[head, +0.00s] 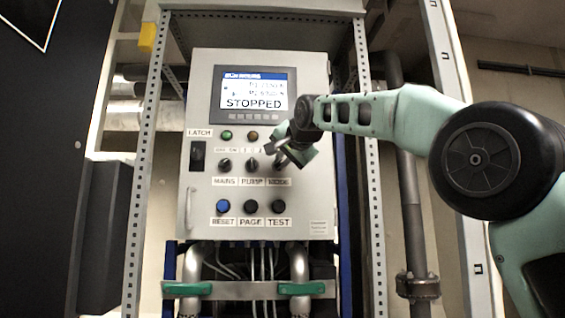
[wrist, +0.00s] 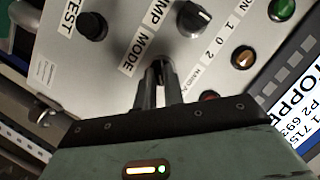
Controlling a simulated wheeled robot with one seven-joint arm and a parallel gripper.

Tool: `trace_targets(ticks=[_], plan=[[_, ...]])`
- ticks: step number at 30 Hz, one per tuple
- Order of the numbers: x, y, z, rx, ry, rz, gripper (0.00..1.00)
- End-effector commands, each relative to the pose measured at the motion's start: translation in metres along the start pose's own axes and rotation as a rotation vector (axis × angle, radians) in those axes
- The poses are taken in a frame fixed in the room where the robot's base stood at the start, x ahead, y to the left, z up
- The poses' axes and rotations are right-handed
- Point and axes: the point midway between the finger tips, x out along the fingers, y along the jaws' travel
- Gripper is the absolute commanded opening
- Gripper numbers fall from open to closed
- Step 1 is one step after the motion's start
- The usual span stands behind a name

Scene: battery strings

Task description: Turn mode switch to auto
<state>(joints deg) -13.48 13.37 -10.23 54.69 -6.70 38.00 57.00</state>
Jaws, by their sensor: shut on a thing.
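The control panel (head: 205,110) is a grey box with a screen (head: 254,94) reading STOPPED. The mode switch, above the MODE label (head: 278,182), is mostly hidden by my gripper in the head view. In the wrist view, my gripper (wrist: 160,68) is shut on the mode switch (wrist: 162,70), whose dark knob shows only slightly between the fingertips beside the MODE label (wrist: 133,52). My gripper (head: 280,161) reaches the panel from the right in the head view. The switch's pointing direction cannot be told.
The pump switch (head: 252,164) and mains switch (head: 225,164) sit left of the mode switch. Below are a blue reset button (head: 223,206), a page button (head: 250,206) and a test button (head: 278,206). Green and amber lamps (head: 252,135) are above. Rack posts (head: 367,150) flank the panel.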

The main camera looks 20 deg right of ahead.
Motion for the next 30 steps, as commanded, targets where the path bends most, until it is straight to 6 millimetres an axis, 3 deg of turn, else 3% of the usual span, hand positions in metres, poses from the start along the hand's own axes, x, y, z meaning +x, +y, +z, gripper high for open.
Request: trace_targets(ticks=[7,8,9,10,22,30], plan=[[-0.001,-0.001,-0.001,0.003,0.001,-0.002,0.00],[-0.001,-0.001,-0.001,0.003,0.001,-0.002,0.18],[-0.001,-0.001,-0.001,0.002,0.001,-0.002,0.29],[-0.001,0.000,-0.001,0.002,0.001,-0.001,0.32],[-0.009,0.001,0.001,0.000,0.001,-0.001,0.32],[-0.063,0.002,0.002,0.002,0.001,-0.005,0.32]])
